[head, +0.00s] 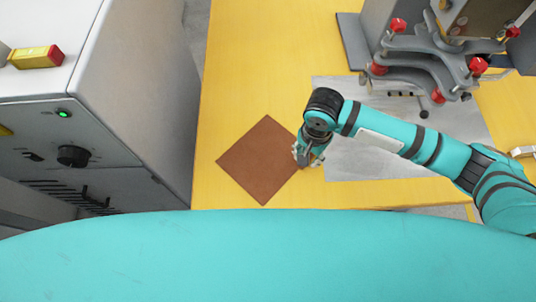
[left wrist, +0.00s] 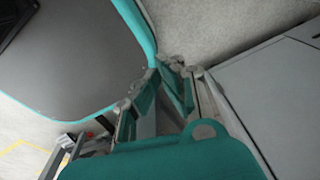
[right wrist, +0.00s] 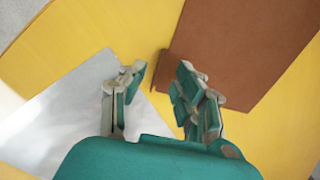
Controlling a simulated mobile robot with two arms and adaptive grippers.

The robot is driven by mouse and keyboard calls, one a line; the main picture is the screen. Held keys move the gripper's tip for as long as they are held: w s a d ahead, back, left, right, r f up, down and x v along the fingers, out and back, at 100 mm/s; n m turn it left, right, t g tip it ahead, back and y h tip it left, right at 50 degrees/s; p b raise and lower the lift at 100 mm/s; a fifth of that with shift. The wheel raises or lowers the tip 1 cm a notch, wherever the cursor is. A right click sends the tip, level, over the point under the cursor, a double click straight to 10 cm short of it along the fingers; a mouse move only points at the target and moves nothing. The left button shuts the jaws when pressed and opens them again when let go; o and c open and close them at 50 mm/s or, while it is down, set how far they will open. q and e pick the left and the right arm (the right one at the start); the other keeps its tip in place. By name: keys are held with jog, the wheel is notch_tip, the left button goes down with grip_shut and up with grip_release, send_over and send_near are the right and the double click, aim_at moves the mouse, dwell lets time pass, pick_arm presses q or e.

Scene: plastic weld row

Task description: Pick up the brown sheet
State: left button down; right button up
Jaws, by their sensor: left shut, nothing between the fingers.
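The brown sheet (head: 258,160) is a flat square that lies turned like a diamond on the yellow table in the head view. In the right wrist view the brown sheet (right wrist: 240,45) fills the upper right. My right gripper (head: 307,158) is at the sheet's right corner. In the right wrist view my right gripper (right wrist: 161,72) is open, with a gap between its fingers, and a corner of the sheet shows at that gap. I cannot tell whether a finger touches the sheet. My left gripper (left wrist: 172,68) is shut and empty, away from the table.
The yellow table (head: 235,60) is clear behind the sheet. A light grey plate (head: 345,165) lies to the right, under my right arm. A grey clamp fixture with red knobs (head: 430,65) stands at the back right. A white machine cabinet (head: 135,75) stands at the left.

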jog(key=f, duration=0.2)
jog(key=shift+s+f, duration=0.25)
jog(key=shift+f, duration=0.45)
pick_arm(q)
jog(key=shift+s, duration=0.9)
pick_arm(e)
jog(key=shift+a+f, duration=0.1)
pick_arm(q)
jog(key=shift+w, duration=0.1)
pick_arm(e)
grip_shut()
